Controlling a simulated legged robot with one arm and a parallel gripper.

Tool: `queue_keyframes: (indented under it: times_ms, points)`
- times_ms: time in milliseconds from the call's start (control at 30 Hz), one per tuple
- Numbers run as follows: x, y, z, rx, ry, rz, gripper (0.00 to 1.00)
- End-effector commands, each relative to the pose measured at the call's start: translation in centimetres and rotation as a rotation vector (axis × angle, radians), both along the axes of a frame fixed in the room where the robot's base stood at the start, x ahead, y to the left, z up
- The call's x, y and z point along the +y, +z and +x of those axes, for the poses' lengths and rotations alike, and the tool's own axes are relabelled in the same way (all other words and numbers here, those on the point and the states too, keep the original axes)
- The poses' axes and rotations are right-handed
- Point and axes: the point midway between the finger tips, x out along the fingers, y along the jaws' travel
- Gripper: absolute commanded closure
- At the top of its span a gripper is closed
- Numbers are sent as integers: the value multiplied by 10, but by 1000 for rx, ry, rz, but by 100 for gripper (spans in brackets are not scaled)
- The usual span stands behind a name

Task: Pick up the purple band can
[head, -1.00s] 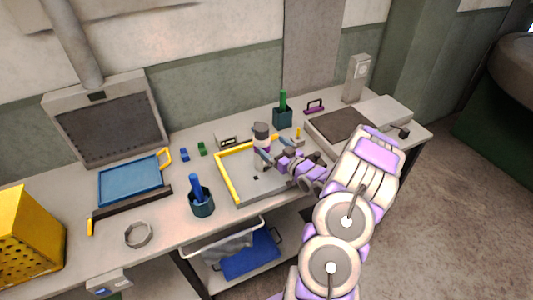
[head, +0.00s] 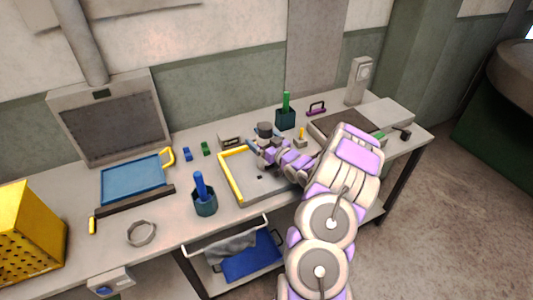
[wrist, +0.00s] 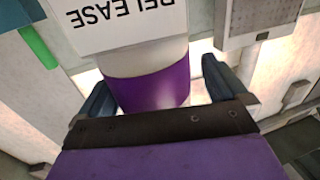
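The purple band can (head: 264,129) stands upright in the yellow-edged tray (head: 232,178), its dark top showing in the head view. My gripper (head: 262,149) is at its front, hiding its lower part. In the wrist view, the can's purple band (wrist: 150,88) lies between the two spread fingers of my gripper (wrist: 155,76). The left finger looks close to the can; contact there cannot be told. A gap shows between the can and the right finger.
A small box (head: 229,140) stands behind the tray. A teal holder with a green handle (head: 286,101) and a yellow-topped peg (head: 301,136) are to the right. A blue-handled holder (head: 204,200) stands at the tray's front left. A white panel lettered RELEASE (wrist: 118,18) shows upside down.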

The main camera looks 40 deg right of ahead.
Motion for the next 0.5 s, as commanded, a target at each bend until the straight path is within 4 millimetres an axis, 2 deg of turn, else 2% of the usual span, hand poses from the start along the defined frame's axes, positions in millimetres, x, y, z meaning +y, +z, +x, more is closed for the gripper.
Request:
queue_keyframes:
  times_ms: [67, 500]
  points:
    - [-2, -1, 0, 1, 0, 2, 8]
    - [-5, -3, 0, 3, 0, 5, 50]
